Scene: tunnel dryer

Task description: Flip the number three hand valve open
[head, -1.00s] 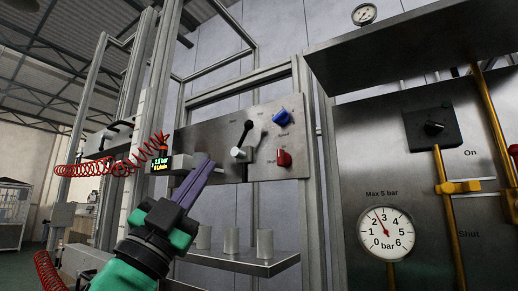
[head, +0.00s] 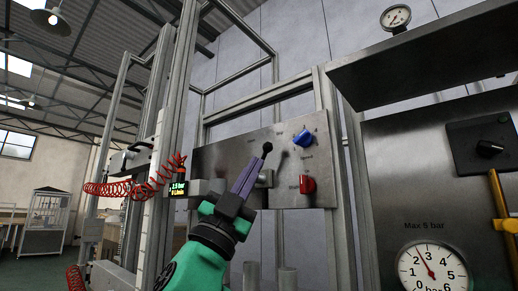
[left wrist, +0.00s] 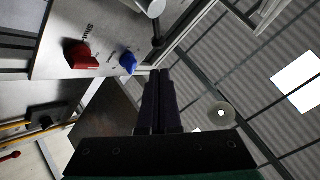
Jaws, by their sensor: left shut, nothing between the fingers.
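The hand valve on the steel panel (head: 228,160) has a black-knobbed lever (head: 267,147) pointing up, slightly right, and a pale round body (head: 265,178). I cannot read a number by it. In the left wrist view the lever's black knob (left wrist: 157,42) and pale body (left wrist: 152,7) are just beyond the closed fingertips (left wrist: 159,74). I cannot tell whether they touch. My right gripper is not in view.
A blue knob (head: 304,138) and a red knob (head: 307,185) sit right of the lever. A small display (head: 178,188) and red coiled hose (head: 120,189) are left. A gauge panel (head: 400,175) under a metal shelf (head: 430,65) stands at right.

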